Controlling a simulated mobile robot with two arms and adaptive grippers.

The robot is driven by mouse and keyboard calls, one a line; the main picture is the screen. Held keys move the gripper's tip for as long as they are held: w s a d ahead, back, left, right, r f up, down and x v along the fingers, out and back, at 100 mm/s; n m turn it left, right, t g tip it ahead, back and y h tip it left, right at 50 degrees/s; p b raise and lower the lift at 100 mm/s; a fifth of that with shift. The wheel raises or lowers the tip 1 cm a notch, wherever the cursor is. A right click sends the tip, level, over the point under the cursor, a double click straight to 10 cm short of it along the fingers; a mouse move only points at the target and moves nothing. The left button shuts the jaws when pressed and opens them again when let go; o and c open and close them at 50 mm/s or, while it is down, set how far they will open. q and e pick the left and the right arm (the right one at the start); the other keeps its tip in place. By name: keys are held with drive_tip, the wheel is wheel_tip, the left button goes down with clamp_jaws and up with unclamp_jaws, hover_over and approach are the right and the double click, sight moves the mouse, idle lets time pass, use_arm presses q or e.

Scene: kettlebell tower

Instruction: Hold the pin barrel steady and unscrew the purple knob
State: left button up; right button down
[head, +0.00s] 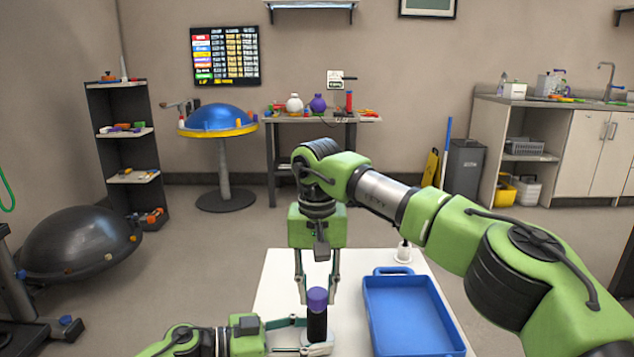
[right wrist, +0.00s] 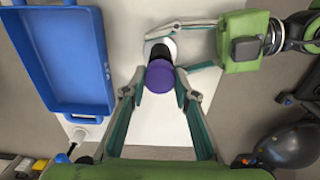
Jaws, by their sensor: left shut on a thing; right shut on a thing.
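The purple knob (head: 317,297) sits on top of the upright black pin barrel (head: 316,325), which stands on a light base on the white table. My right gripper (head: 318,299) reaches down from above, shut with a finger on each side of the knob. In the right wrist view the knob (right wrist: 159,76) lies between the fingertips and hides most of the barrel. My left gripper (head: 312,336) comes in low from the left, shut on the barrel. Its fingers also show in the right wrist view (right wrist: 172,47).
A blue tray (head: 408,320) lies on the white table (head: 275,290) just right of the pin. A small white item with a dark top (head: 403,252) stands behind the tray. The table's left part is bare. Shelves and a counter stand far back.

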use_arm(q)
drive_tip(key=shift+f, duration=0.25)
use_arm(e)
drive_tip(key=shift+r, duration=0.45)
drive_tip(key=shift+r, duration=1.9)
use_arm(q)
drive_tip(key=o, duration=1.3)
drive_tip(key=shift+r, duration=0.1)
drive_tip(key=v, duration=1.2)
drive_tip(key=shift+a, duration=0.15)
use_arm(e)
drive_tip(key=shift+a, duration=0.15)
